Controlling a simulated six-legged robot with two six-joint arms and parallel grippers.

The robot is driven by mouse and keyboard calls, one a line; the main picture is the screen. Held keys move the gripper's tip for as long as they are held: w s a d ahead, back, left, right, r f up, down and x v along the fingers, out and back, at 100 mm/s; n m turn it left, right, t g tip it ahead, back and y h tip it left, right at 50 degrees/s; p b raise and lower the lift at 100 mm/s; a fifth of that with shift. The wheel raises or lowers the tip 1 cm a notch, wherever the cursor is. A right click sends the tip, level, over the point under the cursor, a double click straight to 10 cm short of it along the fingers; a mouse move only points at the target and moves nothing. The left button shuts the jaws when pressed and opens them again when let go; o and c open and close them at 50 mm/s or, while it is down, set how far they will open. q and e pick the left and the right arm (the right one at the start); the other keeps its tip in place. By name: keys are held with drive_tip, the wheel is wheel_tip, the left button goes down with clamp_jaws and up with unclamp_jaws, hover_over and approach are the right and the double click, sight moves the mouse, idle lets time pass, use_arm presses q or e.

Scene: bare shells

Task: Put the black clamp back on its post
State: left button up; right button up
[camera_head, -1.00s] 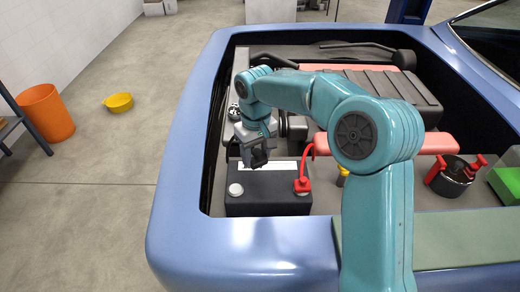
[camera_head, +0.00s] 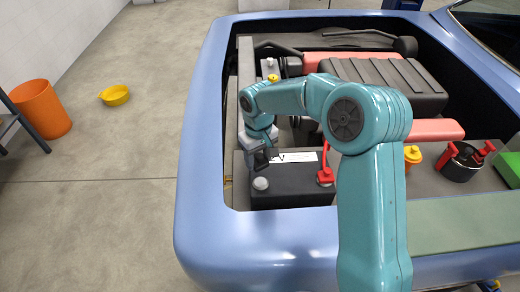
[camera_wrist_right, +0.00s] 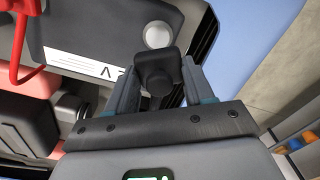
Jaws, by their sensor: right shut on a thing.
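The black battery (camera_head: 297,186) sits at the front left corner of the engine bay. Its bare pale round post (camera_head: 260,184) is at the battery's left end and also shows in the wrist view (camera_wrist_right: 157,35). My right gripper (camera_head: 262,160) is shut on the black clamp (camera_wrist_right: 156,72), which is between its fingers. In the head view the clamp is a small dark shape just above the post in the picture. In the wrist view the clamp's far end is close to the post; I cannot tell whether they touch. My left gripper is not in view.
A red clamp with a red cable (camera_head: 325,175) is on the battery's other end. The blue car body rim (camera_head: 205,200) borders the bay. A yellow cap (camera_head: 412,154) and a dark reservoir with red handles (camera_head: 462,165) are on the right. An orange bin (camera_head: 40,108) stands on the floor.

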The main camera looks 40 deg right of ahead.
sight(260, 181)
drive_tip(key=shift+f, duration=0.3)
drive_tip(key=shift+s+d+f, duration=0.15)
drive_tip(key=shift+s+f, duration=0.1)
drive_tip(key=shift+f, duration=0.05)
drive_tip(key=shift+s+f, duration=0.1)
drive_tip(key=shift+f, duration=0.3)
wheel_tip(260, 181, down, 5)
drive_tip(key=b, duration=0.3)
drive_tip(key=shift+b, duration=0.4)
drive_tip(key=shift+f, duration=0.25)
drive_tip(key=shift+r, duration=0.1)
